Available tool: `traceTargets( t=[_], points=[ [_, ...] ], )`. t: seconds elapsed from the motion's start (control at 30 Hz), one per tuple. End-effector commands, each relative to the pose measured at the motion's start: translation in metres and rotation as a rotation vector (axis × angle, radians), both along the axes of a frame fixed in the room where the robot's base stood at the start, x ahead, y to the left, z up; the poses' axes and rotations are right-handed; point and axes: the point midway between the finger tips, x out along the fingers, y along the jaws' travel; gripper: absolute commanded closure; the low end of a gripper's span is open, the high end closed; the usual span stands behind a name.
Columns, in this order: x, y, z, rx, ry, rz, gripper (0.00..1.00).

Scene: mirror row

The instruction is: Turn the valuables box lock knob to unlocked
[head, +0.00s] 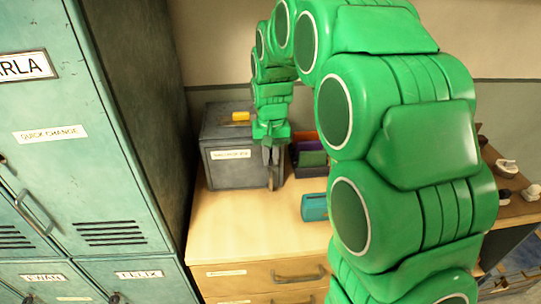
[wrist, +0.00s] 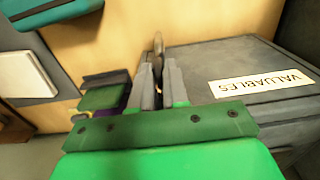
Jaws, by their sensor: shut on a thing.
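The grey valuables box (head: 220,175) stands at the back left of the wooden counter with its white label facing forward. My gripper (head: 271,160) points down at the right part of the box's front. In the wrist view my gripper (wrist: 159,70) is shut on the lock knob (wrist: 158,45), a thin grey-brown piece between the fingertips. The fingers hide much of the knob, and I cannot read its lock position.
A yellow object (head: 240,117) lies on the box. An organizer with purple, orange and green parts (head: 310,158) stands right of it. A teal object (head: 314,207) sits nearer on the counter. Teal lockers (head: 85,130) stand at left. The front counter (head: 230,235) is clear.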

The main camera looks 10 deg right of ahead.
Motion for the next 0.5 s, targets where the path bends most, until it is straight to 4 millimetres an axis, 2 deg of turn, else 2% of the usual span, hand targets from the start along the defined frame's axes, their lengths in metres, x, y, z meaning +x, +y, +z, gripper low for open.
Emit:
traceTargets(
  t=[0.23,0.5],
  points=[
    [-0.0003,-0.0021,0.0001,0.078,0.001,-0.002,1.0],
    [-0.0011,-0.0052,-0.0009,0.254,0.003,-0.001,1.0]
  ],
)
